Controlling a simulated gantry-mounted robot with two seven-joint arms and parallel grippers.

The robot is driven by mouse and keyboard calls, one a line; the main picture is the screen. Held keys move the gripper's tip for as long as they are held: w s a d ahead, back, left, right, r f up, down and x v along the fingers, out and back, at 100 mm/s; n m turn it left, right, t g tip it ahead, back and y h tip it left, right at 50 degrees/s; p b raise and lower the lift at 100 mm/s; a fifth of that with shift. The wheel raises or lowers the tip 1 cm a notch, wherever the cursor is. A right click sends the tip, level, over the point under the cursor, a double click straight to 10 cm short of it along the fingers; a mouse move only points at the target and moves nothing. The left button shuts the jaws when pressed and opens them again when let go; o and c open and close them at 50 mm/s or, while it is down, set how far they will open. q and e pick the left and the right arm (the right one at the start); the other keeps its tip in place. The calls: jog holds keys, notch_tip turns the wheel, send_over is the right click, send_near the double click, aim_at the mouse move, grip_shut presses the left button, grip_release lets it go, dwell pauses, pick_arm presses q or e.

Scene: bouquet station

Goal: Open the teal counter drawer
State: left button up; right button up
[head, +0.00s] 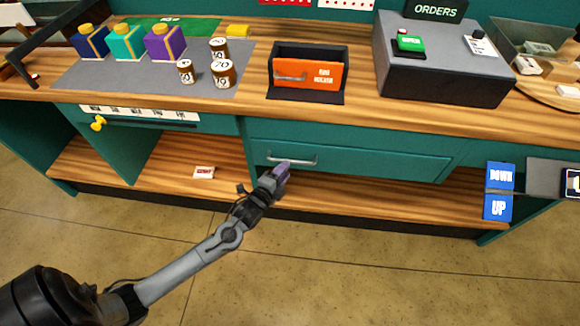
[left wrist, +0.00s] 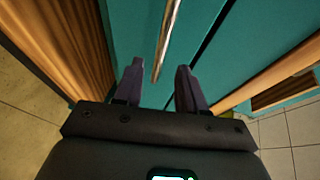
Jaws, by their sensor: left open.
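The teal counter drawer (head: 350,162) is under the wooden counter top, with its front flush with the counter as far as I can see. Its silver bar handle (head: 292,161) is near the left end of the drawer front. My left gripper (head: 281,172) is just below and in front of the handle. In the left wrist view, the left gripper (left wrist: 158,85) is open and empty, and the handle (left wrist: 166,40) runs lengthwise ahead of the gap between the fingers. I cannot tell whether the fingers touch it. My right gripper is not in view.
An orange drawer box (head: 320,75) and a grey orders machine (head: 440,60) stand on the counter top. A wooden shelf (head: 390,205) runs below the drawer. A blue down/up panel (head: 498,190) hangs at the right. The floor in front is clear.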

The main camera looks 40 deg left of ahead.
pick_arm(q)
jog(key=shift+b+x, duration=0.6)
jog(key=shift+x, duration=1.85)
grip_shut()
